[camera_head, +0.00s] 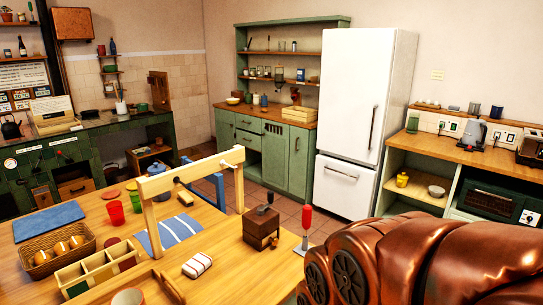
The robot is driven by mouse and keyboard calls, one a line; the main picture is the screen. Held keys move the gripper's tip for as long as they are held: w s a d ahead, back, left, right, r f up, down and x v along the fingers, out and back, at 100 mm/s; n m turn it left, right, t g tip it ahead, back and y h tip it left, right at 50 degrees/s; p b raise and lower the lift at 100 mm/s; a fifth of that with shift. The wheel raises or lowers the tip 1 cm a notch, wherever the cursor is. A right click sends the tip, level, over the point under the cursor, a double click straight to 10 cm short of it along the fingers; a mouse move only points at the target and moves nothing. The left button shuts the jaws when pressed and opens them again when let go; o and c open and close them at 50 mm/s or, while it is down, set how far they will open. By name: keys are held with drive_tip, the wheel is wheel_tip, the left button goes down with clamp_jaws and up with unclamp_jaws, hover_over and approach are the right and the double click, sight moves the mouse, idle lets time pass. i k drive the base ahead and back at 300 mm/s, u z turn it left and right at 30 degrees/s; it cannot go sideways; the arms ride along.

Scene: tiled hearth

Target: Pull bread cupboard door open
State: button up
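No door here is marked as the bread cupboard, so I cannot tell for certain which one it is. A green dresser (262,181) with a wooden top stands against the back wall, left of the fridge. Its tall right door (297,163) has a small handle and looks shut. A slotted panel (272,129) sits left of that door. My gripper's fingers are not in view. Only a copper-coloured part of my arm shows, large, at the lower right, well in front of the dresser.
A wooden table (215,268) fills the left foreground, with a bread basket (62,267), a wooden frame (150,205) and a coffee grinder (262,228). A white fridge (345,180) stands right of the dresser. Tiled floor (285,206) shows between table and dresser.

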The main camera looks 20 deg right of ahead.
sight(275, 147)
drive_tip(key=z, duration=1.75)
drive_tip(key=i, duration=3.5)
drive_tip(key=u, duration=2.65)
drive_tip(key=i, duration=2.7)
